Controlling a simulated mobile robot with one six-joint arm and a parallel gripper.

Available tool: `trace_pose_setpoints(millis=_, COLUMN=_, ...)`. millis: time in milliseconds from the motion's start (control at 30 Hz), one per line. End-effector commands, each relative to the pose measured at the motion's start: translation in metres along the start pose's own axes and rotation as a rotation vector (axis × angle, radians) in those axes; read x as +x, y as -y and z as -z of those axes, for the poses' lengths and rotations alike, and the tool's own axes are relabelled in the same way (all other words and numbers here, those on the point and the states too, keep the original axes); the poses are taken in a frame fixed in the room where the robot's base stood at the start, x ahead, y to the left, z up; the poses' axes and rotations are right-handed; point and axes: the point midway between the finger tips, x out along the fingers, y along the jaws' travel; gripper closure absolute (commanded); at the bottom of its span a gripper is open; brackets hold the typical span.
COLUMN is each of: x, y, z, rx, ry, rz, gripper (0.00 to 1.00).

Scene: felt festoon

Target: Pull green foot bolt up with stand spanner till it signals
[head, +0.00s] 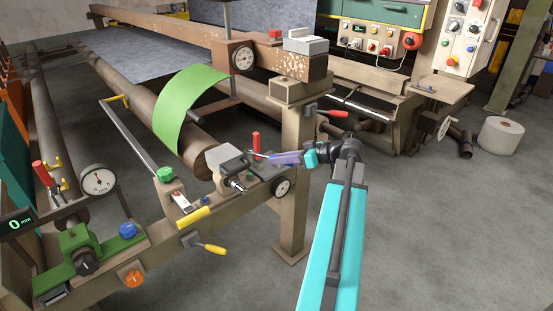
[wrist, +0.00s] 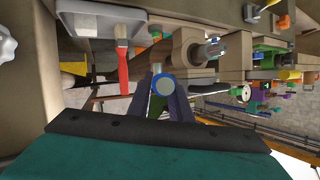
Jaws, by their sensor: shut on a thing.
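A green bolt head (head: 165,174) stands on the frame's cross beam, behind a pale plate. My gripper (head: 272,158) is at the right end of this beam, well to the right of the green bolt head. In the wrist view its fingers (wrist: 163,100) are closed around a round piece with a blue rim and grey face (wrist: 163,85). Something green shows between the fingers below it. In the head view the held piece is too small to make out. I cannot tell which tool is the stand spanner; a yellow-handled tool (head: 213,249) hangs under the beam.
A red-handled tool (head: 256,143) stands close to my gripper, beside a grey block (head: 228,162) and a dial (head: 282,187). A large gauge (head: 98,181) and a green bracket (head: 75,245) are at the left.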

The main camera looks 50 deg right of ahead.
Motion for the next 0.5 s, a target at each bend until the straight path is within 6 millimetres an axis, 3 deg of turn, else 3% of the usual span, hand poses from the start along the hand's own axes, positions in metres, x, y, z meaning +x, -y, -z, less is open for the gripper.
trace_pose_setpoints(millis=367, x=0.001, y=0.001, z=-0.002, rx=-0.002, ry=-0.010, rz=0.002, gripper=1.00)
trace_pose_setpoints(millis=500, x=0.005, y=-0.001, z=-0.011, rx=-0.001, ry=-0.009, rz=0.002, gripper=1.00)
